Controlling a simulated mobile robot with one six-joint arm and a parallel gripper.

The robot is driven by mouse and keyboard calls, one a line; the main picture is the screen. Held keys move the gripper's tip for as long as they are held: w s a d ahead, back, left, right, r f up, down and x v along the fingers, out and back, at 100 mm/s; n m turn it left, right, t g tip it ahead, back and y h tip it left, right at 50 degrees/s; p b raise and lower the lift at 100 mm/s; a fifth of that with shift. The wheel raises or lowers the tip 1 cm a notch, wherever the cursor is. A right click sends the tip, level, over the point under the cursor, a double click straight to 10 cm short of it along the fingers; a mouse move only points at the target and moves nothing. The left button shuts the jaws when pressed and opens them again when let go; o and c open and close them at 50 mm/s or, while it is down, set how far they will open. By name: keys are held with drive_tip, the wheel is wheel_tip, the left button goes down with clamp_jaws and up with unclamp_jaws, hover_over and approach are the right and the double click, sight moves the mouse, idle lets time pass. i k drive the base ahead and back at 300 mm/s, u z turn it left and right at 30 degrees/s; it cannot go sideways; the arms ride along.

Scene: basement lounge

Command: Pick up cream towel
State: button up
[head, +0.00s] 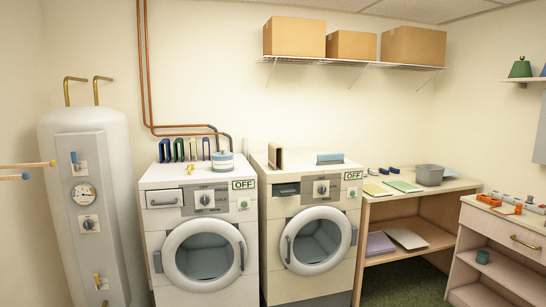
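A flat cream piece (407,238), which looks like the cream towel, lies on the lower shelf of the wooden table at the right. A flat purple piece (380,244) lies just left of it on the same shelf. The cream piece looks unobstructed from the front, under the tabletop. It is small in the picture, so its cloth texture cannot be made out. My gripper is not in the head view.
The wooden table (445,187) carries flat yellow (377,190) and green (404,186) pieces and a grey bin (429,175). A washer (310,190) stands left of it, a low cabinet (488,218) right. Green floor (405,285) in front shows clear.

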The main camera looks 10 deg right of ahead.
sight(275, 151)
drive_tip(key=i, duration=1.3)
drive_tip(key=u, duration=0.6)
drive_tip(key=i, duration=0.7)
drive_tip(key=u, duration=0.4)
